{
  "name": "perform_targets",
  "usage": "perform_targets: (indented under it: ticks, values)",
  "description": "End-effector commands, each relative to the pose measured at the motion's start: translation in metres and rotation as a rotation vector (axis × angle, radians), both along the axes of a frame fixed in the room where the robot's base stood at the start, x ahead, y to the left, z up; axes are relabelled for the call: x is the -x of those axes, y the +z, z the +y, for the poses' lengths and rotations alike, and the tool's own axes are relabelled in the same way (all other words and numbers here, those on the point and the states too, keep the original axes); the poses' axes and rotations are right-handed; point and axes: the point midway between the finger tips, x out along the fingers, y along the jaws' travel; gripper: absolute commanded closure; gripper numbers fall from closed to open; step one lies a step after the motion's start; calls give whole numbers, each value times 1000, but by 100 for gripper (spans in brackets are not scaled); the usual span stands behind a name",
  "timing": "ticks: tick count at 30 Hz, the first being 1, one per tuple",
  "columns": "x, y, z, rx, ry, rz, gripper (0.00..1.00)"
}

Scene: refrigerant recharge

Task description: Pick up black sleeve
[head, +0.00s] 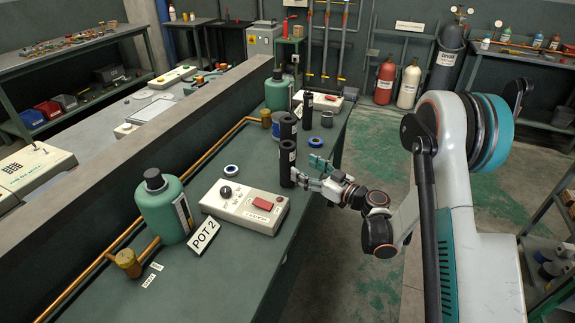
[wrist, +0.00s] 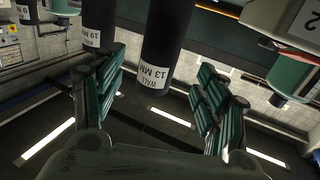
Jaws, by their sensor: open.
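Several black sleeves stand upright on the green bench. The nearest black sleeve (head: 287,160) has a white label; in the wrist view a black sleeve (wrist: 163,45) labelled "WALL 13 MM" hangs into view between my fingers. In the wrist view another sleeve (wrist: 97,22) marked "19 M…" is beside the left finger. My gripper (head: 308,170) is open at the right side of the nearest sleeve. In the wrist view its fingers (wrist: 158,78) are apart, with gaps to the sleeve.
A control box (head: 243,205) with a red switch and a green bottle (head: 163,207) by a "POT 2" sign (head: 203,235) stand at the bench front. A blue-and-white tape roll (head: 231,171) lies left of the sleeves. Another green bottle (head: 278,93) is behind.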

Motion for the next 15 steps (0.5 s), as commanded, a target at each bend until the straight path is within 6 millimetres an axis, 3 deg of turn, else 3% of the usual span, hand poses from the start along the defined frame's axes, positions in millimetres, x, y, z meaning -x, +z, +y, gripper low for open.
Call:
perform_targets:
  ticks: [3,15]
  values:
    - [-13,-3,16,1,2,1,33]
    - [-37,-5,44,0,2,1,33]
